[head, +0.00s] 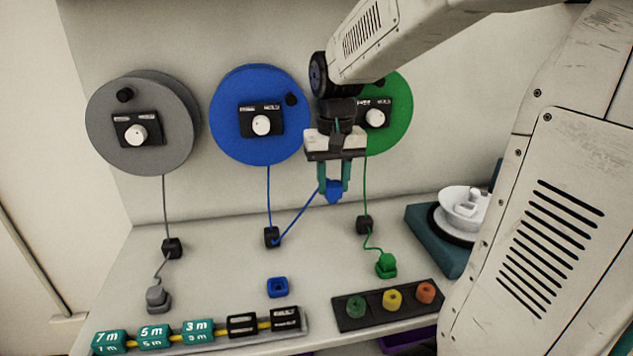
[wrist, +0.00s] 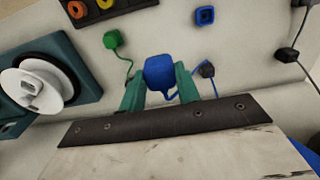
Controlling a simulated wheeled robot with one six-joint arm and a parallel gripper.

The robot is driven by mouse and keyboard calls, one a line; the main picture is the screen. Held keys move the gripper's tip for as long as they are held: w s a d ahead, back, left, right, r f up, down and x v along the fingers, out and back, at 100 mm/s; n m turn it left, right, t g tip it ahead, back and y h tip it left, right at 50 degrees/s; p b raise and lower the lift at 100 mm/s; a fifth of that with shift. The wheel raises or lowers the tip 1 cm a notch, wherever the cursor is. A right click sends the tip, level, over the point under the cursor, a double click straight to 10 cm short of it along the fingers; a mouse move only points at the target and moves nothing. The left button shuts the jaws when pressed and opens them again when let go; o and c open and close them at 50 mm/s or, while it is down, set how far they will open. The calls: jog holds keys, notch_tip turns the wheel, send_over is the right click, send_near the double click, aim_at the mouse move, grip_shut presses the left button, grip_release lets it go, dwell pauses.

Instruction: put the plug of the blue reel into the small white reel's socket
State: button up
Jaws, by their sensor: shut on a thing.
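My gripper (head: 333,184) is shut on the blue plug (head: 334,193), which it holds above the table in front of the wall. In the wrist view the blue plug (wrist: 159,72) sits between the teal fingers (wrist: 159,92). A blue cord runs from the plug down to a black guide block (head: 272,237) and up to the blue reel (head: 240,145) on the wall. The small white reel (head: 462,212) lies on a teal base (head: 424,233) at the right, and also shows in the wrist view (wrist: 28,92). Its socket is too small to make out clearly.
A grey reel (head: 140,85) and a green reel (head: 397,90) hang on the wall. The grey plug (head: 158,299), green plug (head: 386,266) and blue holder (head: 278,287) are on the table. Length blocks (head: 198,330) and a colored-button panel (head: 344,319) line the front.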

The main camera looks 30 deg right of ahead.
jog(key=s+d, duration=0.3)
jog(key=d, duration=0.5)
jog(key=shift+d, duration=0.15)
jog(key=s+d, duration=0.3)
jog(key=d, duration=0.7)
jog(key=s+d, duration=0.4)
jog(key=d, duration=0.6)
jog(key=shift+s+d, duration=0.15)
jog(key=shift+d, duration=0.25)
jog(key=s+d, duration=0.4)
jog(key=d, duration=0.8)
jog(key=shift+a, duration=0.15)
jog(key=w+a, duration=0.2)
jog(key=a, duration=0.4)
jog(key=shift+a+f, duration=0.25)
jog(key=shift+f, duration=0.1)
dwell(0.6)
dwell(0.3)
jog(key=shift+f, duration=2.5)
